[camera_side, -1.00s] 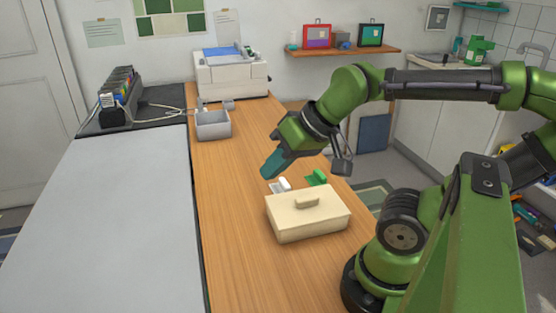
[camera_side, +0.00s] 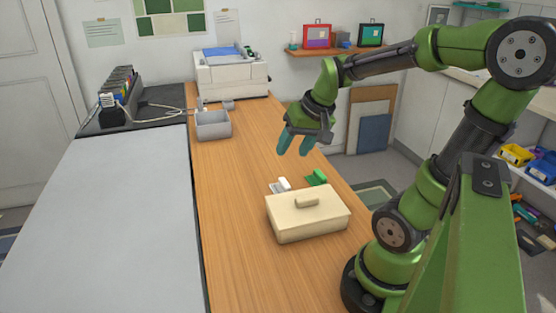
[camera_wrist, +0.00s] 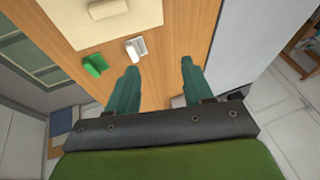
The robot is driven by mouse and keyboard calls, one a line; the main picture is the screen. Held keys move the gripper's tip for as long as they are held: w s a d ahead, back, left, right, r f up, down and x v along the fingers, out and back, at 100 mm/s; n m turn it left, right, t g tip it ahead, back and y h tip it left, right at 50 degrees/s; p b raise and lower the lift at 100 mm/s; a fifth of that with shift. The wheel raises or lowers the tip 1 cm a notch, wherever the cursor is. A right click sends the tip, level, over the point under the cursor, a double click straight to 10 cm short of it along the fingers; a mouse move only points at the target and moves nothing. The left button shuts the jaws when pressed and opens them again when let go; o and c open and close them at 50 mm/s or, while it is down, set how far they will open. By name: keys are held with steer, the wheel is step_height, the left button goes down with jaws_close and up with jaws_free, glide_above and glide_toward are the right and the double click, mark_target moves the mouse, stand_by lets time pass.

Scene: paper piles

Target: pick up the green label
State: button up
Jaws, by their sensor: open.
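The green label (camera_side: 317,178) lies on the wooden table just behind the cream lidded box, near the table's right edge. It also shows in the wrist view (camera_wrist: 95,65), up and to the left of the fingers. A white label (camera_side: 281,186) lies to its left in the side view, and in the wrist view the white label (camera_wrist: 136,48) sits to the right of the green one. My gripper (camera_side: 294,153) hangs above the table, behind the labels and apart from them. Its two teal fingers (camera_wrist: 158,75) are spread, with nothing between them.
The cream lidded box (camera_side: 307,222) stands close in front of the labels. A grey open bin (camera_side: 212,132) and a white printer (camera_side: 230,80) stand farther back. The wooden table (camera_side: 245,190) is clear left of the labels. A grey surface (camera_side: 100,220) adjoins it on the left.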

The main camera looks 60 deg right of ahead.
steer(key=s+d+f+g+h, duration=0.1)
steer(key=s+d+f, duration=0.1)
steer(key=d, duration=0.7)
steer(key=s+d+f+g, duration=0.2)
steer(key=d, duration=0.6)
glide_above(320, 173)
steer(key=s+a, duration=0.2)
steer(key=shift+n+t+h, duration=0.3)
step_height(320, 173, down, 10)
steer(key=shift+w+d+r, duration=0.1)
steer(key=shift+d, duration=0.05)
steer(key=shift+x, duration=3.1)
steer(key=shift+d, duration=0.1)
jaws_close()
